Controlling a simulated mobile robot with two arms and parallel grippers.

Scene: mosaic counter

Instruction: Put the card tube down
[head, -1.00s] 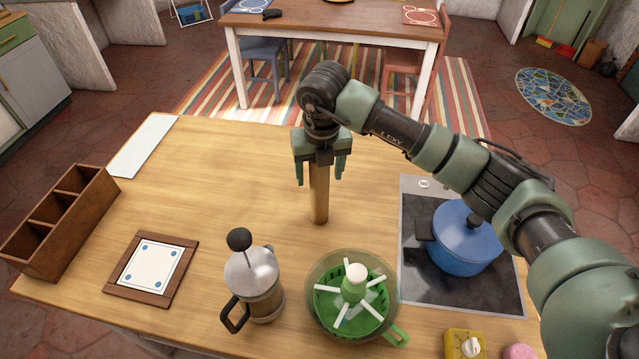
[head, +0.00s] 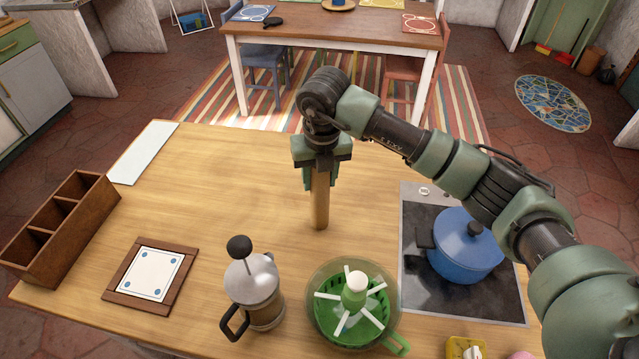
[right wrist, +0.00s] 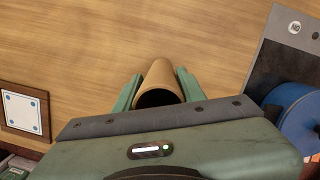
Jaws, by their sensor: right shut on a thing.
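The card tube (head: 320,208) is a plain tan cylinder standing upright on the wooden counter (head: 230,180), its lower end appearing to touch the top. My right gripper (head: 320,185) points straight down over it and is shut on its upper part, a finger on each side. In the right wrist view the tube (right wrist: 160,78) shows its dark open end between the two green fingers. The gripper hides the tube's top in the head view. My left gripper is not in view.
A French press (head: 254,290) and a green salad spinner (head: 350,310) stand in front of the tube. A blue pot (head: 465,250) sits on the hob (head: 412,290) to the right. A tiled trivet (head: 122,297) and compartment box (head: 88,228) are left. Counter around the tube is clear.

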